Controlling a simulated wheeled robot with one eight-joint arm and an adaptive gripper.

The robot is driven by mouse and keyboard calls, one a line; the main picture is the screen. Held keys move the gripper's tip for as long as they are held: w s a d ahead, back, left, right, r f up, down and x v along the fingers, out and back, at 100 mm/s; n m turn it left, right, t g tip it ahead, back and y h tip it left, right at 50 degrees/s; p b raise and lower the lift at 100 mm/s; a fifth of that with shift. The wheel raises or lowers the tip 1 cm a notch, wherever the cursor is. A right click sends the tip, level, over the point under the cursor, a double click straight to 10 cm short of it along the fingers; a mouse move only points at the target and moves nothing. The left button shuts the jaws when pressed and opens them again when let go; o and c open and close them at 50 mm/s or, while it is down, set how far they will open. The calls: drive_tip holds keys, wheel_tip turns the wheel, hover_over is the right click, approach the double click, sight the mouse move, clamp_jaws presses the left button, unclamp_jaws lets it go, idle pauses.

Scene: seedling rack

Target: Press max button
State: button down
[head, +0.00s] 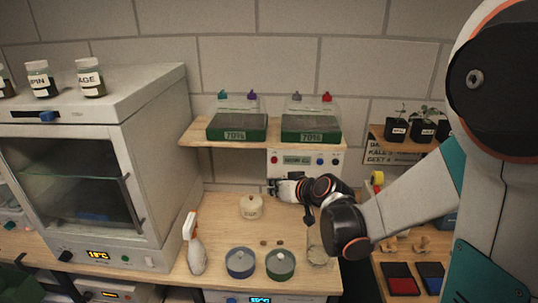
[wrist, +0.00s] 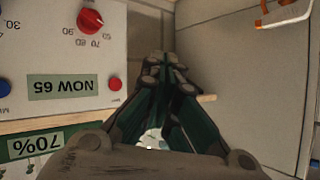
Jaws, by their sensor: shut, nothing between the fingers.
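A MAX label is not legible. A red dial (wrist: 90,20) and a small red spot (wrist: 115,84) also show there. My gripper (head: 272,187) is shut and empty, near the panel's lower left; it also shows beside the panel in the wrist view (wrist: 168,62).
Two covered green trays (head: 238,126) (head: 311,127) sit on the shelf (head: 195,135) above. A spray bottle (head: 194,250), a cream pot (head: 251,207) and blue and green round containers (head: 240,263) (head: 280,264) stand on the bench. A white oven-like cabinet (head: 150,140) is at left.

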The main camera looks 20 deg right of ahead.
idle(0.3)
drive_tip(key=w+d, duration=0.2)
drive_tip(key=w, duration=0.6)
drive_tip(key=shift+w+d, duration=0.15)
drive_tip(key=shift+d, duration=0.2)
drive_tip(key=shift+w, duration=0.1)
idle(1.2)
drive_tip(key=shift+w+d, duration=0.15)
drive_tip(key=shift+w, duration=0.15)
drive_tip(key=shift+w+d+b, duration=0.1)
drive_tip(key=shift+w+b, duration=0.2)
drive_tip(key=shift+w, duration=0.05)
idle(0.7)
drive_tip(key=shift+s, duration=0.1)
drive_tip(key=shift+s+a, duration=0.25)
drive_tip(key=shift+s, duration=0.4)
drive_tip(key=shift+s+a+b, duration=0.1)
drive_tip(key=shift+s+a, duration=0.15)
drive_tip(key=shift+s, duration=0.55)
drive_tip(key=shift+s+a+b, duration=0.1)
drive_tip(key=shift+s+a, duration=0.15)
drive_tip(key=shift+s, duration=0.55)
drive_tip(key=shift+s+a+b, duration=0.1)
drive_tip(key=shift+s+a, duration=0.15)
drive_tip(key=shift+s, duration=0.55)
